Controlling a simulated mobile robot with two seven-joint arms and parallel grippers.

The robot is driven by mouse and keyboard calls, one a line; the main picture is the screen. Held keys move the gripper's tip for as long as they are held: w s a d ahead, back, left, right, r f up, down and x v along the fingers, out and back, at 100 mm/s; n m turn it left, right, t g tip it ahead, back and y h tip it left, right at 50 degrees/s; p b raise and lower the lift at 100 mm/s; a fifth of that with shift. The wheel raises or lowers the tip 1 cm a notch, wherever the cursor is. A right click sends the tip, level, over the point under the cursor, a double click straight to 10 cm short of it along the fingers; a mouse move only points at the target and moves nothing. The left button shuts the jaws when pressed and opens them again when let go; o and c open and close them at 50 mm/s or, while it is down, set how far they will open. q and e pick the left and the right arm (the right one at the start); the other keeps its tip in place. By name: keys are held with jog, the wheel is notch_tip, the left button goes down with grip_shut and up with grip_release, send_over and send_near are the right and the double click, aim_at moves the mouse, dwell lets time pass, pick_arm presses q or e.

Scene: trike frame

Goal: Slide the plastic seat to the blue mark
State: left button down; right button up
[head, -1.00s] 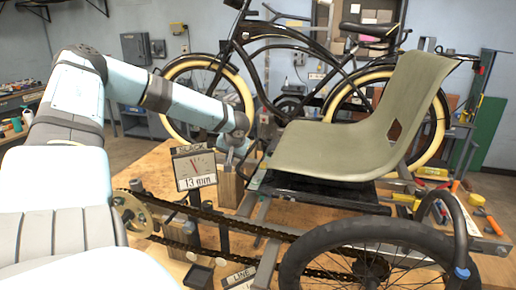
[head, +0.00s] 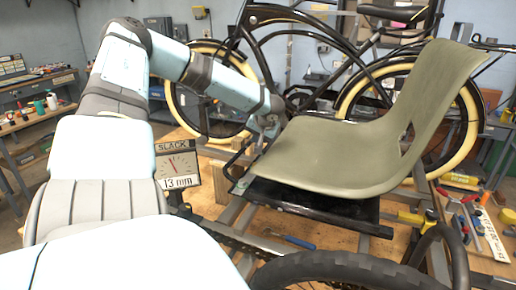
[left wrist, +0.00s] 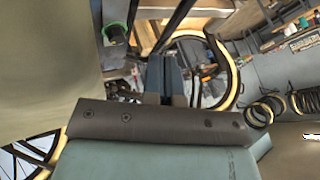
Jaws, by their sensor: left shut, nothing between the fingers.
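The plastic seat (head: 330,155) is an olive-green one-piece shell, its back rising to the right. It sits above a black base plate (head: 310,200) on the trike frame. My left gripper (head: 262,140) is shut and empty at the seat's left side, close to its front edge; I cannot tell whether it touches. In the left wrist view the shut fingers (left wrist: 170,78) show mid-picture, with the seat's pale olive surface (left wrist: 40,60) filling the upper left. I cannot make out the blue mark for sure. My right gripper is not in view.
A gauge marked SLACK, 13 mm (head: 177,170), stands left of the seat. A black bicycle (head: 290,30) with cream tyres is behind. The trike wheel (head: 340,272) is in front. Tools, including a yellow one (head: 415,218), lie on the wooden bench at right.

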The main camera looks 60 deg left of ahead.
pick_arm(q)
jog(key=x, duration=0.9)
jog(key=shift+s+p, duration=0.3)
